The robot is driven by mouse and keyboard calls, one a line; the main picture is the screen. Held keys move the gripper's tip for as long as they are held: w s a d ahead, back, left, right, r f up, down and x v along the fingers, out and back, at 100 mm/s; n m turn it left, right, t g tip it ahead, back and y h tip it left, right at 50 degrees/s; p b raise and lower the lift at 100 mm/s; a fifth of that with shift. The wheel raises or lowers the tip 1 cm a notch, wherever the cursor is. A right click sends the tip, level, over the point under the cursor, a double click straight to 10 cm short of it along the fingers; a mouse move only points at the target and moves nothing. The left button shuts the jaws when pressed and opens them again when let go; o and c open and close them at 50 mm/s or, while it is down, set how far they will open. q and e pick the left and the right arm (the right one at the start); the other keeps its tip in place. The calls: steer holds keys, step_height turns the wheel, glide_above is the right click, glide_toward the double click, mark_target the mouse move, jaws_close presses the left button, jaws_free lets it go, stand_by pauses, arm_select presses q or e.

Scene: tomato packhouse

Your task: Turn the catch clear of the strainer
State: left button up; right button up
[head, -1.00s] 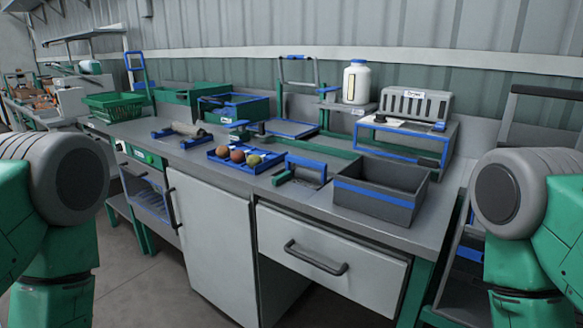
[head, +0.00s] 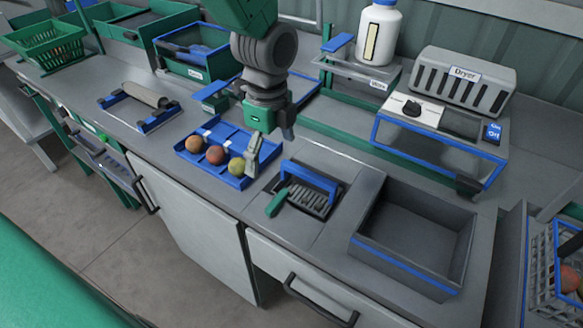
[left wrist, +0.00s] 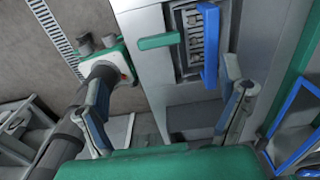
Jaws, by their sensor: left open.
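The strainer (head: 312,201) is a dark slotted grate with a blue handle bar, set in the grey bench top. The catch (head: 277,203) is a short green bar at its front-left corner, pointing out over the bench. In the left wrist view the catch (left wrist: 157,41) sticks out sideways from the strainer (left wrist: 193,32); I cannot tell whether its inner end overlaps the frame. My left gripper (head: 270,147) is open and empty above the bench, behind and left of the strainer. In the left wrist view its fingers (left wrist: 167,80) are wide apart, apart from the catch. My right gripper is out of view.
A blue tray (head: 190,156) with three tomatoes lies left of the strainer, close under my left gripper. A grey bin (head: 408,272) with a blue stripe stands to the right. A dryer (head: 464,80) and a white bottle (head: 377,32) stand behind.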

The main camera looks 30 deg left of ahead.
mark_target(276, 198)
arm_select(q)
steer(key=d+f, duration=0.1)
steer(key=f, duration=0.1)
steer(key=d+f, duration=0.1)
steer(key=f, duration=0.2)
steer(key=d+f, duration=0.1)
steer(key=f, duration=0.1)
steer(key=shift+s+f+b, duration=0.2)
steer(key=shift+b, duration=0.1)
steer(key=a+f, duration=0.1)
steer(key=f, duration=0.1)
steer(key=a+f, duration=0.1)
steer(key=f, duration=0.1)
steer(key=a+f, duration=0.1)
steer(key=f, duration=0.1)
steer(key=shift+a, duration=0.15)
steer(key=shift+d+f, duration=0.1)
steer(key=shift+d, duration=0.1)
steer(key=shift+d+r, duration=0.25)
steer(key=shift+d, duration=0.95)
steer(key=shift+c, duration=0.4)
steer(key=shift+d, duration=0.1)
steer(key=c, duration=1.1)
steer(key=shift+a+f, duration=0.15)
steer(key=shift+a, duration=0.9)
steer(key=shift+d, duration=0.1)
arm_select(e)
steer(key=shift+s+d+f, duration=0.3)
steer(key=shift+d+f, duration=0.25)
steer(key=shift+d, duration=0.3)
